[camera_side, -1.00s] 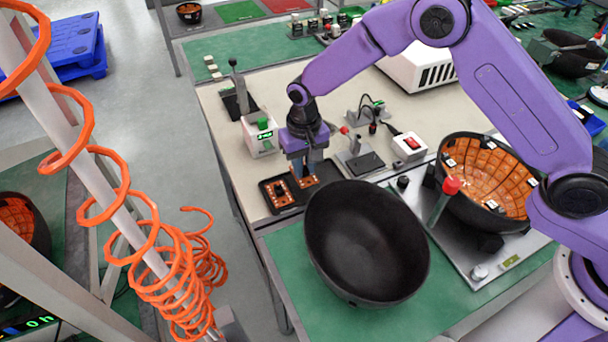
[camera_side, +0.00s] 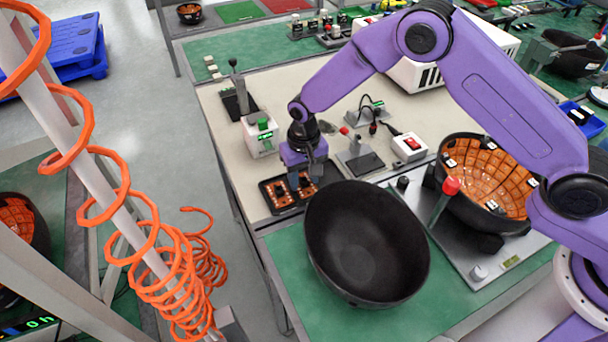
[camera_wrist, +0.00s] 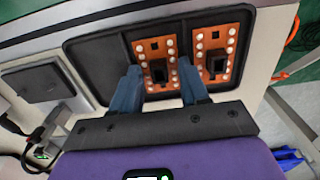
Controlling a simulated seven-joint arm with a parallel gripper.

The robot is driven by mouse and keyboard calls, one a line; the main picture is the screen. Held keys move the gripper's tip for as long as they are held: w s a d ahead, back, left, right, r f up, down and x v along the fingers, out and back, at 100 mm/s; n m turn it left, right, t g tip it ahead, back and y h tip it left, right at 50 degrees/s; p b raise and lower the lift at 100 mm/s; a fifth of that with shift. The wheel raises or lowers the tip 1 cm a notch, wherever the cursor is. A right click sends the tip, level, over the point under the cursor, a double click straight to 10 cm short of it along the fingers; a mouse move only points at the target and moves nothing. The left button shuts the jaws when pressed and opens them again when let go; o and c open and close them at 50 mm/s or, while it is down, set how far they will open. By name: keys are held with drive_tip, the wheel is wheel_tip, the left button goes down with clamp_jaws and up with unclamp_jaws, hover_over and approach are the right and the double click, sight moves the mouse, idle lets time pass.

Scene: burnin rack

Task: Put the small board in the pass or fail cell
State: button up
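My gripper (camera_wrist: 160,80) is low over a black tray (camera_wrist: 90,60), its two fingers apart. In the wrist view they straddle the left of two small orange boards (camera_wrist: 154,50), each with pale dots along its edges and a black part in the middle. The second board (camera_wrist: 216,48) lies just right of the fingers. I cannot tell whether the fingertips touch the near board. The side view shows my gripper (camera_side: 303,182) over the same tray (camera_side: 268,186), partly hiding one board; the other board (camera_side: 283,197) is left of it.
A large black bowl (camera_side: 365,240) stands close in front of the tray. An orange-lined bowl (camera_side: 490,180) is at right.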

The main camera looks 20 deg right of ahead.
sight(306, 185)
drive_tip(key=shift+d, duration=0.1)
wheel_tip(306, 185, up, 12)
drive_tip(key=shift+r, duration=0.15)
idle(0.4)
drive_tip(key=s+d+r+n, duration=0.3)
drive_tip(key=s+d+r, duration=0.1)
drive_tip(key=s, duration=0.3)
drive_tip(key=s+d+r+n, duration=0.3)
drive_tip(key=s+d+r, duration=0.15)
drive_tip(key=s, duration=0.35)
drive_tip(key=s+d+n, duration=0.6)
drive_tip(key=s+d, duration=1)
drive_tip(key=s, duration=0.2)
drive_tip(key=shift+r+n, duration=0.2)
drive_tip(key=shift+n, duration=0.1)
